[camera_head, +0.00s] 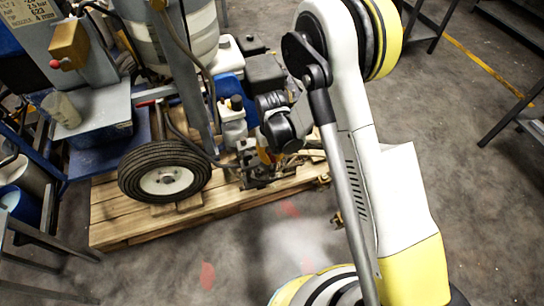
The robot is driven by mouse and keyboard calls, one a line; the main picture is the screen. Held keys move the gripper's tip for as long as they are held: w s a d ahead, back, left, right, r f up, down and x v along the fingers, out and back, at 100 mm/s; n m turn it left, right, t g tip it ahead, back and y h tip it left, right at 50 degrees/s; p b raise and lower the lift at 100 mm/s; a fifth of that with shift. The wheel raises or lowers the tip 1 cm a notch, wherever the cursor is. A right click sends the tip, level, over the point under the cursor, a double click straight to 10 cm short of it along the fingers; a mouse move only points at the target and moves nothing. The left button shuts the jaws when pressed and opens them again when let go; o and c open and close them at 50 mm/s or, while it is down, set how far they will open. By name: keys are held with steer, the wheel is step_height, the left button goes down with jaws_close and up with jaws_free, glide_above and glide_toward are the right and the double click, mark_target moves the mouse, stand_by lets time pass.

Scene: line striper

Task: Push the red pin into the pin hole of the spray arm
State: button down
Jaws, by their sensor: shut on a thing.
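My gripper (278,132) is at the end of my white arm, over the right side of the line striper (236,133). It is dark and seen from behind. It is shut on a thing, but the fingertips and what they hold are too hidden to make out. I cannot pick out the red pin. The spray arm and its pin hole are not clear either; they may be among the small metal parts (258,174) low beside my gripper, above the pallet.
The striper stands on a wooden pallet (122,228), with a black wheel (165,171) in front. A grey box with a cup (61,110) is at the left. A dark metal bench (508,115) stands at the right. The floor in front of the pallet is mostly clear.

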steer(key=shift+f, duration=1.4)
steer(key=c, duration=1)
jaws_free()
steer(key=shift+r+p, duration=1.75)
steer(key=shift+r, duration=1.75)
